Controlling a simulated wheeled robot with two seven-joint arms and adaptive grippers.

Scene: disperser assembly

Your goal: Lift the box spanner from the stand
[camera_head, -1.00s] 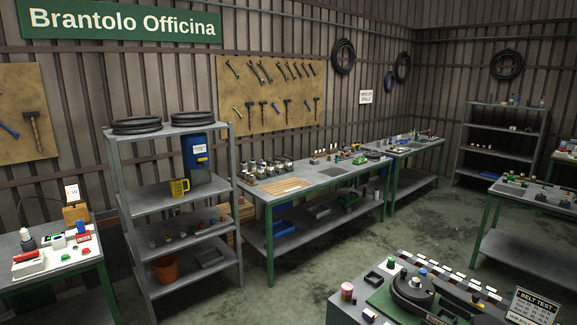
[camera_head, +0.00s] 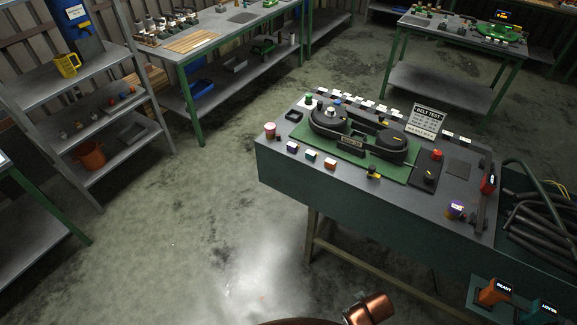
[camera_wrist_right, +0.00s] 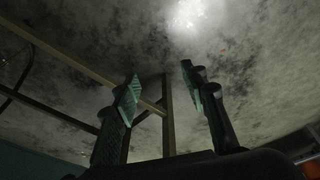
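I cannot clearly pick out the box spanner or its stand. A dark upright tool with a red part (camera_head: 486,190) stands at the right end of the belt-test bench (camera_head: 285,165) in the head view; it is too small to name surely. My right gripper (camera_wrist_right: 160,88) shows in the right wrist view, its two fingers apart with nothing between them. Behind them are floor and bench legs, and no tool shows close by. My left gripper is in neither view now.
The bench bears a black belt device on a green plate (camera_head: 405,173), a BELT TEST sign (camera_head: 425,121) and small coloured parts. Black hoses (camera_head: 548,228) lie in a bin at the right. A grey shelf rack (camera_head: 95,92) stands at left. The floor between is clear.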

